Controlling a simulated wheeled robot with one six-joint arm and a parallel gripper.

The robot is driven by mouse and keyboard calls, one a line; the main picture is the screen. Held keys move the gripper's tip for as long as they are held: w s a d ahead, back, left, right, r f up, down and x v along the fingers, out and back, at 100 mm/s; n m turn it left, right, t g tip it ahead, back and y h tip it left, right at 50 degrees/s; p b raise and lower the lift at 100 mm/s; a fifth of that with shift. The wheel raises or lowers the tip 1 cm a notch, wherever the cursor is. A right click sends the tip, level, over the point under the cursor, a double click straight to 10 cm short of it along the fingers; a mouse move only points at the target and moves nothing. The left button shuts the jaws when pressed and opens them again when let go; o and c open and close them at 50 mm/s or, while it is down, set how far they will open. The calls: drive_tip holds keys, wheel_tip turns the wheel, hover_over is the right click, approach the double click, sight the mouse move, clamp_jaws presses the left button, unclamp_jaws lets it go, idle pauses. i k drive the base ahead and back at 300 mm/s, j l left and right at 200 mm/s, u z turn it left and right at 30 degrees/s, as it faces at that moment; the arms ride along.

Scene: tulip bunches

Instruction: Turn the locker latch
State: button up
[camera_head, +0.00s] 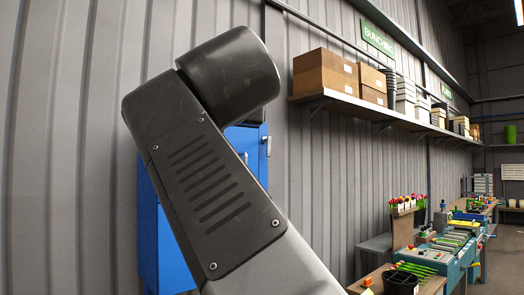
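A blue locker (163,245) stands against the grey ribbed wall, mostly hidden behind my dark arm. Its upper right part shows to the right of the arm. A small pale fitting (268,146) shows at its right edge; I cannot tell whether it is the latch or how it is turned. My gripper is outside the view, so its place relative to the locker does not show.
A wall shelf (400,118) with cardboard boxes (325,73) runs along the upper right. Below it, a bench (440,286) holds a black pot (401,282), and a teal machine (452,250) stands behind. Tulips (409,201) are beyond.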

sight(264, 140)
drive_tip(key=i+l+u, duration=0.15)
drive_tip(key=i+l, duration=0.15)
drive_tip(key=i+l+u, duration=0.1)
drive_tip(key=i+l, duration=0.2)
drive_tip(key=i+l+u, duration=0.15)
drive_tip(key=i+l, duration=0.2)
drive_tip(key=i+l+u, duration=0.15)
drive_tip(key=i+l, duration=0.2)
drive_tip(key=i+l+u, duration=0.15)
drive_tip(key=i+l, duration=0.15)
drive_tip(key=l, duration=0.2)
drive_tip(key=i+l+u, duration=0.1)
drive_tip(key=i+l, duration=0.15)
drive_tip(key=l, duration=0.2)
drive_tip(key=i+l+u, duration=0.15)
drive_tip(key=l, duration=0.3)
drive_tip(key=i, duration=0.1)
